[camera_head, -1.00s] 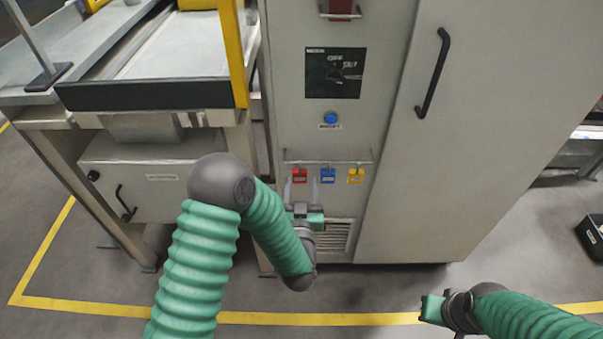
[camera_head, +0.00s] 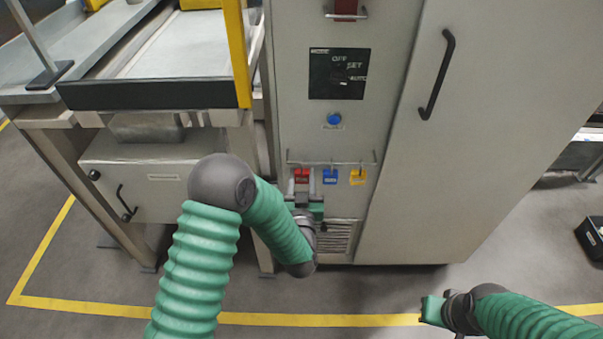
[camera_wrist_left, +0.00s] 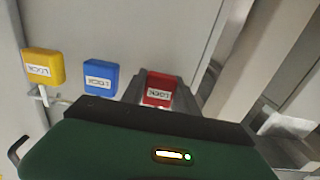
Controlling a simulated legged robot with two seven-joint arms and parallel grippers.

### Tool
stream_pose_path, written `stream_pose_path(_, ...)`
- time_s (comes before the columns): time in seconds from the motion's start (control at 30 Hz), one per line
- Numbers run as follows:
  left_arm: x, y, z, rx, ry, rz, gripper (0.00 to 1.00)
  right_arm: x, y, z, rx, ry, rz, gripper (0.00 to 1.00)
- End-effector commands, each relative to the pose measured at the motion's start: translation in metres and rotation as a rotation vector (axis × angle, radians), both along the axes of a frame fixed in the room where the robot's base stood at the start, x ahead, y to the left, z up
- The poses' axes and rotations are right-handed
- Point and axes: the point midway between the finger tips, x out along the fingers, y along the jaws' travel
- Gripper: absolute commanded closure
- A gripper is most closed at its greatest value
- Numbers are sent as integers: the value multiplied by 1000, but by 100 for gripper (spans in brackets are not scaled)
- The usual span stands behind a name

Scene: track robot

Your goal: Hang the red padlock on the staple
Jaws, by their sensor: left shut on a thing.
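The red padlock (camera_head: 301,175) is at the left end of the rail on the cabinet front. It also shows in the left wrist view (camera_wrist_left: 159,89), label facing the camera, between grey fingers. My left gripper (camera_head: 301,185) reaches it from below and is shut on it. Whether its shackle still touches the rail is hidden. My right gripper (camera_head: 432,309) is low at the right, away from the cabinet; its fingers are not clear. A metal bracket (camera_head: 346,15) with a dark red block sits at the top of the cabinet; I cannot tell whether it is the staple.
A blue padlock (camera_head: 329,176) and a yellow padlock (camera_head: 357,177) hang on the rail (camera_head: 346,164) to the right. Above are a blue button (camera_head: 334,119) and a black switch panel (camera_head: 338,74). A conveyor table (camera_head: 160,96) stands close at the left.

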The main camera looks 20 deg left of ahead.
Motion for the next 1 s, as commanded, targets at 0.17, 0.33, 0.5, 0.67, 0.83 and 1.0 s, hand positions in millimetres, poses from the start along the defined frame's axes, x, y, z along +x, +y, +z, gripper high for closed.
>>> stream_pose_path(0.17,0,0,-1,0,1,-1,100,0,0,0,0,0,0,100)
stream_pose_path(0.33,0,0,0,0,1,-1,100,0,0,0,0,0,0,100)
stream_pose_path(0.5,0,0,5,0,0,-1,100,0,0,4,0,0,0,100)
stream_pose_path(0.67,0,0,11,0,-1,-1,100,0,0,9,0,0,0,100)
stream_pose_path(0.83,0,0,17,0,-1,-1,100,0,0,14,0,0,0,100)
stream_pose_path(1.0,0,0,16,0,0,-1,100,0,0,13,0,0,0,100)
